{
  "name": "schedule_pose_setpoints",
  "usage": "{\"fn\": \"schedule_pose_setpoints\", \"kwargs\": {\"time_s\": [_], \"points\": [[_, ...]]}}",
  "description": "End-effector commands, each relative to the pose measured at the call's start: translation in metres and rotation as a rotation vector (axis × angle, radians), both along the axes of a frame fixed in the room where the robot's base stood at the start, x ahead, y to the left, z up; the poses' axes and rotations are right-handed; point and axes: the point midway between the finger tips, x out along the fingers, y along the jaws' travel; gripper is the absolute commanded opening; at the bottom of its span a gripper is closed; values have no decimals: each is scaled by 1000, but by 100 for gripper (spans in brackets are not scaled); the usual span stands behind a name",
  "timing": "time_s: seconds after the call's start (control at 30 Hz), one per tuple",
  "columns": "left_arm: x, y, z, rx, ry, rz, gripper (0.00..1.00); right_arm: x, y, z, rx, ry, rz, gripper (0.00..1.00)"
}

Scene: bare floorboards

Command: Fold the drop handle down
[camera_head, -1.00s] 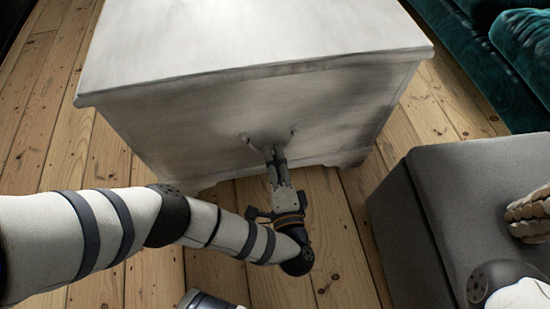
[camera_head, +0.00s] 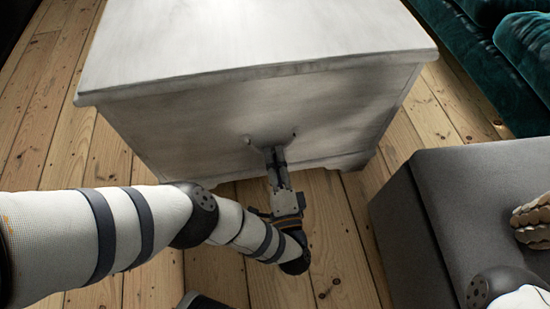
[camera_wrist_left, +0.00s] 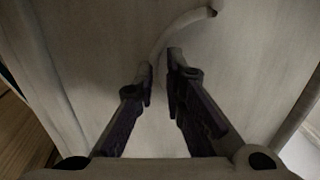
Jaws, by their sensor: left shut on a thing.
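The drop handle (camera_wrist_left: 180,32) is a thin, pale curved bar on the chest's front panel. In the head view only a small part beside a mount (camera_head: 291,136) shows; my gripper covers the rest. My left gripper (camera_head: 273,152) reaches up to the panel. In the left wrist view, its fingertips (camera_wrist_left: 159,70) are closed around the lower part of the bar, and the bar's upper end meets the panel at a dark mount. The white chest (camera_head: 260,45) stands on the floor. My right gripper is not in view.
A grey upholstered block (camera_head: 475,190) stands to the right, with a brown ridged object (camera_head: 533,222) on or above it. A teal sofa (camera_head: 525,45) is at the upper right. Bare floorboards (camera_head: 335,240) lie between the chest and the block.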

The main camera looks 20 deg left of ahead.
Motion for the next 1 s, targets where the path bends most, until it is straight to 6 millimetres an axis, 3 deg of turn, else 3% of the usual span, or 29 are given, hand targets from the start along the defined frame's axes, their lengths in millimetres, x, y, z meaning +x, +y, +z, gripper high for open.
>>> {"fn": "schedule_pose_setpoints", "kwargs": {"time_s": [0.03,0.1,0.47,0.5,0.57,1.0], "points": [[1,-3,-12,11,-14,-12,0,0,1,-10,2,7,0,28],[2,-2,-12,33,-48,-11,0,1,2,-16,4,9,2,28],[4,0,-6,48,-75,-9,0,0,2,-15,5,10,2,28],[4,0,-6,48,-75,-9,17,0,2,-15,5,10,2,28],[4,0,-6,49,-76,-9,28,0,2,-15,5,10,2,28],[5,2,-3,52,-83,-4,28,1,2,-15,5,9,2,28]]}}
